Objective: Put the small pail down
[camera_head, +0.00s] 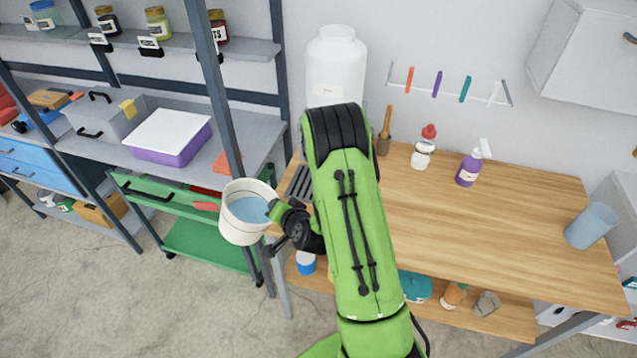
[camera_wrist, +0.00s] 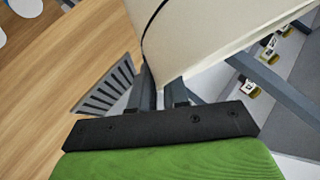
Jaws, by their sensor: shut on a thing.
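The small pail (camera_head: 246,225) is cream-white with a thin dark line near its rim and a pale blue inside. It is upright in the head view, held off the left end of the wooden table (camera_head: 470,215). My gripper (camera_head: 272,215) is shut on the pail's right side. In the wrist view the pail's wall (camera_wrist: 205,35) fills the upper middle, and the fingers of my gripper (camera_wrist: 165,92) meet its lower edge. The pail's underside and far side are hidden.
A grey slotted grate (camera_head: 300,183) lies at the table's left end. The table's middle is clear. A green cart (camera_head: 205,245) stands left, below the shelving.

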